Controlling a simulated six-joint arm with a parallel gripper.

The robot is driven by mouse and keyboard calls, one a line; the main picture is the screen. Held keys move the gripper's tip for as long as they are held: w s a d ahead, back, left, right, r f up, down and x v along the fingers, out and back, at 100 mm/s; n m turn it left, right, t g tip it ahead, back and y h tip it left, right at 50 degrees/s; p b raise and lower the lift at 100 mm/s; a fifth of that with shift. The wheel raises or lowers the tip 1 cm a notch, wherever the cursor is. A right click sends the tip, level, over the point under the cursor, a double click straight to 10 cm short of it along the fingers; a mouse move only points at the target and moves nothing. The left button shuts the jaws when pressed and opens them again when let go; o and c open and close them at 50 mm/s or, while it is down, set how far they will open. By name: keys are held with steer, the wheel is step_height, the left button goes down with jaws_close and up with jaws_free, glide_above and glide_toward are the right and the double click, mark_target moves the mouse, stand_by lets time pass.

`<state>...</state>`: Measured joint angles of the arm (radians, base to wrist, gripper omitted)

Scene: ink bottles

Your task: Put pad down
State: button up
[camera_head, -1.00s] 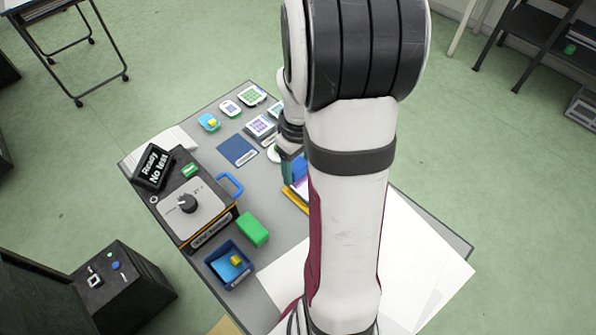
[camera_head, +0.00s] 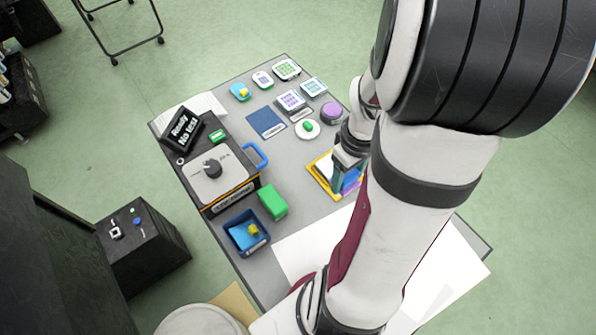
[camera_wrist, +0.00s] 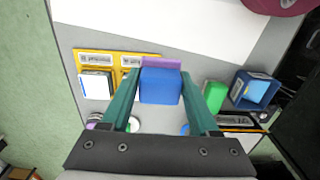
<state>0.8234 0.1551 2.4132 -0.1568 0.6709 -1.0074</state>
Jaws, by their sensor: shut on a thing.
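My gripper (camera_wrist: 160,84) is shut on a blue block-shaped pad (camera_wrist: 160,87), with a teal finger on each side of it. A purple edge (camera_wrist: 160,62) shows just beyond the pad; I cannot tell whether it is part of it. A yellow tray (camera_wrist: 105,53) with labelled slots lies below, and its left slot holds a white-topped piece (camera_wrist: 96,85). In the head view, my gripper (camera_head: 346,174) is over the right part of the yellow tray (camera_head: 317,178). The pad there (camera_head: 351,181) is partly hidden by the fingers. Contact with the tray cannot be told.
A green block (camera_head: 272,202) and a blue bin (camera_head: 241,232) stand left of the tray, near a machine with a dial (camera_head: 212,168). A white dish with a green piece (camera_head: 307,129) and a purple round item (camera_head: 331,113) lie behind. White sheets (camera_head: 300,250) cover the front.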

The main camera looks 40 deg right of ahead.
glide_above(299, 191)
step_height(299, 191, down, 6)
steer(key=shift+f, duration=2.1)
steer(key=o, duration=1.2)
steer(key=shift+f, duration=0.1)
